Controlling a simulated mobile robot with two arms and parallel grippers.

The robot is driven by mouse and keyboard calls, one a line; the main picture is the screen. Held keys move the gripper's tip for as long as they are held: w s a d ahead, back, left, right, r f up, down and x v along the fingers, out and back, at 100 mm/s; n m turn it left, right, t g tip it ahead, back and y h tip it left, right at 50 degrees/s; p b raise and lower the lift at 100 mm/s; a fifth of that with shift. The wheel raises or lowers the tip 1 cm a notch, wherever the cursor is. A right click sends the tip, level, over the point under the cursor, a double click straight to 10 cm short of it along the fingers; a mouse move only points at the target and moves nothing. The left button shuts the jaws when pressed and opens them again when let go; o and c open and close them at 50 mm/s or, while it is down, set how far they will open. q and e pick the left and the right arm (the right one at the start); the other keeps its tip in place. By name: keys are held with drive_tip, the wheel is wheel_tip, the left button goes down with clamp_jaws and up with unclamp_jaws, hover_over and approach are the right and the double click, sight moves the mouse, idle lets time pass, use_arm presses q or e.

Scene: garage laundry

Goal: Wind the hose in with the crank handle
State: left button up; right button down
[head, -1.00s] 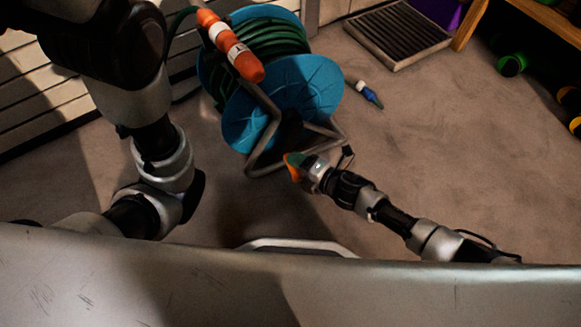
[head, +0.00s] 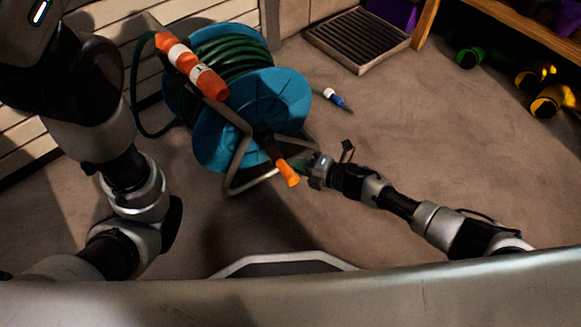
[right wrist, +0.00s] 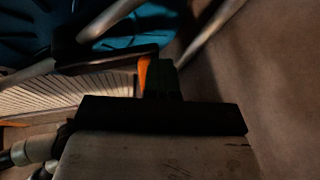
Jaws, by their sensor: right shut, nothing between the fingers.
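The hose reel has blue discs (head: 252,118) and stands on a grey tube frame (head: 232,160). Green hose (head: 225,62) is wound on its drum. The crank handle (head: 287,172) is an orange grip on a dark arm at the reel's near side. My right gripper (head: 306,166) is shut and empty, close to the right of the crank handle. In the right wrist view its dark fingers (right wrist: 162,80) are together, with a strip of the orange grip (right wrist: 143,76) just left of them. Whether they touch is unclear. My left gripper is out of view.
An orange and white grip (head: 190,66) tops the reel. A blue and white hose nozzle (head: 338,98) lies on the floor. A slatted grey tray (head: 358,40) and a wooden shelf (head: 520,30) stand farther back. The floor right of the reel is mostly clear.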

drive_tip(key=shift+a, duration=0.15)
drive_tip(key=d, duration=0.1)
drive_tip(key=w+d+r, duration=0.1)
drive_tip(key=w+d+r+p, duration=0.1)
drive_tip(key=shift+w+d+r, duration=0.1)
drive_tip(key=shift+d+r, duration=0.15)
drive_tip(key=shift+d, duration=0.1)
drive_tip(key=c, duration=0.7)
unclamp_jaws()
drive_tip(key=s+d+p, duration=0.1)
drive_tip(key=s, duration=0.1)
drive_tip(key=s+d+p, duration=0.1)
drive_tip(key=s+d, duration=0.1)
drive_tip(key=s, duration=0.1)
drive_tip(key=s+d+p, duration=0.1)
drive_tip(key=s, duration=0.1)
drive_tip(key=shift+s+d+p, duration=0.2)
drive_tip(key=shift+s+p, duration=0.15)
drive_tip(key=shift+s, duration=0.05)
